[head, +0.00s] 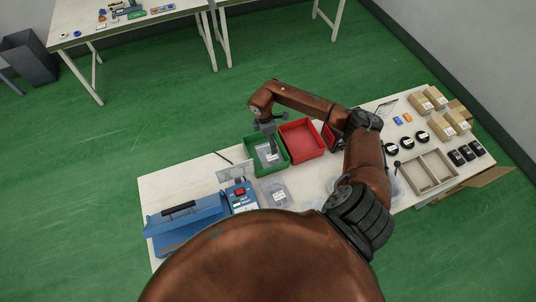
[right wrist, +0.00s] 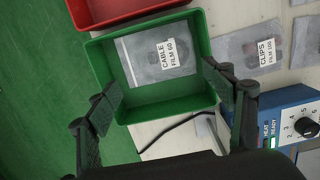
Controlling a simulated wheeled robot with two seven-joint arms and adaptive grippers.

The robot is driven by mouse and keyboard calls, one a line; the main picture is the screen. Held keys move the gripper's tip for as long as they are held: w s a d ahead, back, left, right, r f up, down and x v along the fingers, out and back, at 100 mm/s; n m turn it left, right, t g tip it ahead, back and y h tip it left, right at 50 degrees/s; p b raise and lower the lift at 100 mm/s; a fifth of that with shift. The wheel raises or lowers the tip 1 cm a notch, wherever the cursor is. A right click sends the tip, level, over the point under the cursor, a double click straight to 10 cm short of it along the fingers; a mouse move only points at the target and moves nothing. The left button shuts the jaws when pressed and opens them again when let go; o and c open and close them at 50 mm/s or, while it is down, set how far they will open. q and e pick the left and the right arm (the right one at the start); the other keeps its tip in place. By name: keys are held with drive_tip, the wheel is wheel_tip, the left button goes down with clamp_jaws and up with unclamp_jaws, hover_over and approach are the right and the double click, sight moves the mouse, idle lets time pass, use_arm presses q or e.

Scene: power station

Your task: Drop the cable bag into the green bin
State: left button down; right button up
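The cable bag (right wrist: 158,55), a clear pouch with a white label reading "CABLE FILM 60", lies inside the green bin (right wrist: 95,53), towards the wall beside the red bin. In the head view the bag (head: 267,156) also shows inside the green bin (head: 251,160). My right gripper (head: 270,142) is above the green bin, pointing down. In the right wrist view its two fingers (right wrist: 166,92) are wide apart with nothing between them, and the bag lies apart from them. My left gripper is not in view.
A red bin (head: 302,139) stands beside the green one. A clips bag (head: 275,193) and a blue sealer (head: 190,218) are on the white table nearby. Rolls, cartons and a divided tray (head: 427,172) occupy the right side. Green floor lies beyond the table.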

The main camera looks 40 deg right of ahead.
drive_tip(key=shift+o, duration=0.4)
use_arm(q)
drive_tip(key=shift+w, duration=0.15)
use_arm(e)
wheel_tip(320, 180, up, 12)
drive_tip(key=a, duration=0.1)
drive_tip(key=shift+a, duration=0.15)
idle(0.3)
